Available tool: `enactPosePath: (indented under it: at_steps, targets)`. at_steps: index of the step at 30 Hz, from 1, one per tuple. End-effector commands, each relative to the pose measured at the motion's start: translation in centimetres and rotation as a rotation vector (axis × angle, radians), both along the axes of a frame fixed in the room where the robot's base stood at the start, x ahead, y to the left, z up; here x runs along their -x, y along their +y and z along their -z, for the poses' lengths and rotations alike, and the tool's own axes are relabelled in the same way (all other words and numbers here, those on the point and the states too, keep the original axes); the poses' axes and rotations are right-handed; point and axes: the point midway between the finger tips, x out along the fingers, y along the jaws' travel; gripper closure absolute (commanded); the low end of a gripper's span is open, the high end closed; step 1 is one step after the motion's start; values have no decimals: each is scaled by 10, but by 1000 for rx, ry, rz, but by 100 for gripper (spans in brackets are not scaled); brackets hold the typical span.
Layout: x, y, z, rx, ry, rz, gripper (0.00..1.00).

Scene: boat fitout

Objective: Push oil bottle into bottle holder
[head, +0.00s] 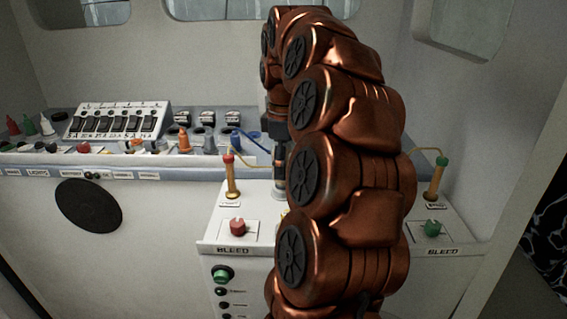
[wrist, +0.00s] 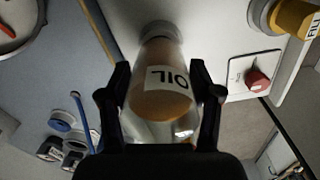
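The oil bottle (wrist: 163,85) is clear with amber oil inside and a white "OIL" label. In the wrist view it lies between the two fingers of my gripper (wrist: 163,92), which appear to touch both its sides. In the head view my gripper (head: 278,133) points down, and the bottle (head: 279,158) stands roughly upright beneath it. The bottle's far end meets a grey round part (wrist: 160,30) on the white panel, which looks like the bottle holder. My arm hides part of this area, and I cannot tell how deep the bottle sits.
A red BLEED knob (head: 237,227) and a brass fitting with a red top (head: 231,178) are left of the bottle. A green knob (head: 432,229) and another fitting (head: 436,178) are to the right. A switch panel (head: 118,121) and a shelf of small items stand behind left.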

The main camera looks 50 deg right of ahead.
Motion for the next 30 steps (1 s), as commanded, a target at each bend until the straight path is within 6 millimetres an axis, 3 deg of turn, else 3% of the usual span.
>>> enactPosePath:
  at_steps: [5,17,30]
  targets:
    - [0,0,0,0,0,0,15]
    - [0,0,-5,-1,0,0,15]
    - [0,0,-65,1,-3,0,15]
